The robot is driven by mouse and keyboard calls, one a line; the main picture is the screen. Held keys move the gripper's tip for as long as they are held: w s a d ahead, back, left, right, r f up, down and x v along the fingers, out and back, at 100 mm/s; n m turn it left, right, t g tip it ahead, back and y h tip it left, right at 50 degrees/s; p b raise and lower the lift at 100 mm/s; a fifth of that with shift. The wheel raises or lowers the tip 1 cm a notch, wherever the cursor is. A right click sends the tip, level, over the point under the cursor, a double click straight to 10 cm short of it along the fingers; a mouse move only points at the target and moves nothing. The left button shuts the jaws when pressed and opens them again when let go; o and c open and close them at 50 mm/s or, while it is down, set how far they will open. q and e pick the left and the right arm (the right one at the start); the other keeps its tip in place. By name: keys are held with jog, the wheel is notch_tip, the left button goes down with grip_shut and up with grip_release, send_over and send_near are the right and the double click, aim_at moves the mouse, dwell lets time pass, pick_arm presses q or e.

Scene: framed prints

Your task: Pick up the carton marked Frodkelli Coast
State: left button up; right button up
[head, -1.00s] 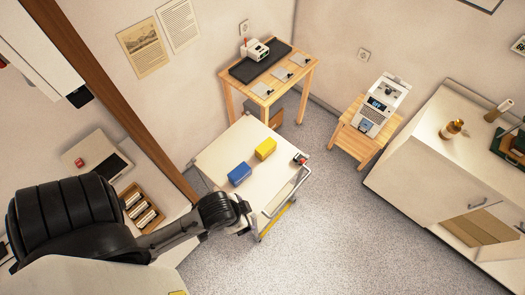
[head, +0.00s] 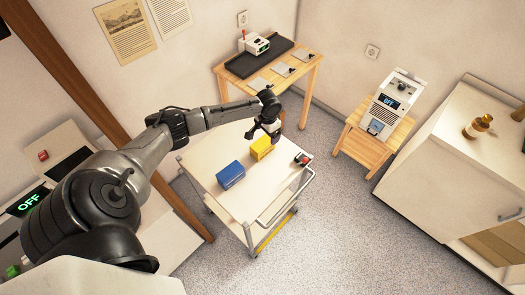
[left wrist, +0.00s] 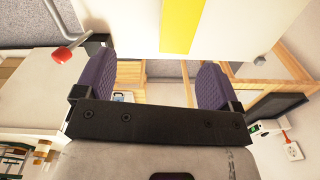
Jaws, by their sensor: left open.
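Two cartons lie on the white top of a trolley (head: 207,160): a yellow carton (head: 262,149) and a blue carton (head: 230,175). No lettering on either can be read, so I cannot tell which is marked Frodkelli Coast. My left gripper (head: 264,135) is above the trolley, close to the yellow carton and partly over its far side. In the left wrist view its two dark padded fingers stand apart with nothing between them, and the yellow carton (left wrist: 182,24) shows beyond them at the top. My right gripper is not in view.
The trolley has a rail (head: 287,197) and a small red-topped item (head: 302,159) at its right corner. A wooden table (head: 268,80) with a dark tray stands behind. A device (head: 390,105) sits on a wooden stool. Two prints (head: 126,27) hang on the wall.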

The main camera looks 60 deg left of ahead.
aim_at(263, 143)
pick_arm(q)
jog(key=shift+n, duration=0.6)
jog(key=a+f+b, duration=0.1)
jog(key=f+b, duration=0.1)
jog(key=b, duration=0.1)
jog(key=f+b, duration=0.3)
jog(key=a+f+b, duration=0.1)
jog(key=f+b, duration=0.2)
jog(key=shift+s+a+f, duration=0.15)
jog(key=shift+a, duration=0.2)
jog(key=shift+f+b, duration=0.55)
jog(key=shift+b, duration=0.35)
jog(key=f+b, duration=0.1)
jog(key=b, duration=0.1)
jog(key=f+b, duration=0.2)
jog(key=b, duration=0.1)
jog(key=f+b, duration=0.1)
jog(key=b, duration=0.1)
jog(key=shift+a+f, duration=0.3)
jog(key=shift+f, duration=0.1)
jog(key=shift+c, duration=0.4)
jog(key=c, duration=1.1)
